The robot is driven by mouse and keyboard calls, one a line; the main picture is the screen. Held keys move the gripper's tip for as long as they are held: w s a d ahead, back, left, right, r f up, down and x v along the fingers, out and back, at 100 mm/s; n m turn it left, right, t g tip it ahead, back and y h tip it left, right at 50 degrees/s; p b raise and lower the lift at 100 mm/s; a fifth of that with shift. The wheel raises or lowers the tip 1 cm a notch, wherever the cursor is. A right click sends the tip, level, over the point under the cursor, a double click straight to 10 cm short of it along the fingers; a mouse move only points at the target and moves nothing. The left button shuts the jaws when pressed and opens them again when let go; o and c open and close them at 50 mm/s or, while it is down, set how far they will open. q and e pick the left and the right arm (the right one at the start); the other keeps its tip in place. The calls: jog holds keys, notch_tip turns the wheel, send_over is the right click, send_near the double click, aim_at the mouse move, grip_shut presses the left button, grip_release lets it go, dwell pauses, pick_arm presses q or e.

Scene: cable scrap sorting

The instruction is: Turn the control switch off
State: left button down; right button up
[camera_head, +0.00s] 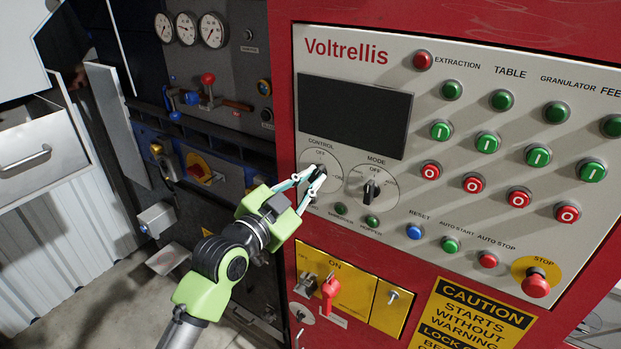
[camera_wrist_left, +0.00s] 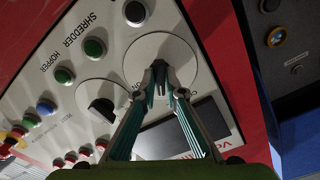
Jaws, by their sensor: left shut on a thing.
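The control switch has a round pale dial plate (camera_head: 308,160) labelled CONTROL, with OFF at its top, on the Voltrellis panel. Its dark knob (camera_head: 319,171) shows beside the fingertips in the head view. My left gripper (camera_head: 316,178) reaches in from the left and is shut on the knob. In the left wrist view, the left gripper (camera_wrist_left: 160,80) has its teal fingers converging over the dial plate (camera_wrist_left: 180,52). My right gripper is in neither view.
The MODE switch (camera_head: 371,190) sits close at the right of the control dial. A dark screen (camera_head: 354,115) is above. Green lamps (camera_head: 341,209) lie below. A red handle (camera_head: 329,289) sticks out on the yellow plate beneath. A red STOP button (camera_head: 536,283) is at lower right.

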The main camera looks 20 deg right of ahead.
pick_arm(q)
jog(key=n+p, duration=0.1)
jog(key=n, duration=0.1)
jog(key=shift+n+p, duration=0.35)
jog(key=shift+n, duration=0.05)
jog(key=shift+f+n, duration=0.1)
jog(key=shift+n, duration=0.5)
jog(key=shift+n+p, duration=0.75)
jog(key=shift+n, duration=0.45)
jog(key=c, duration=2)
grip_release()
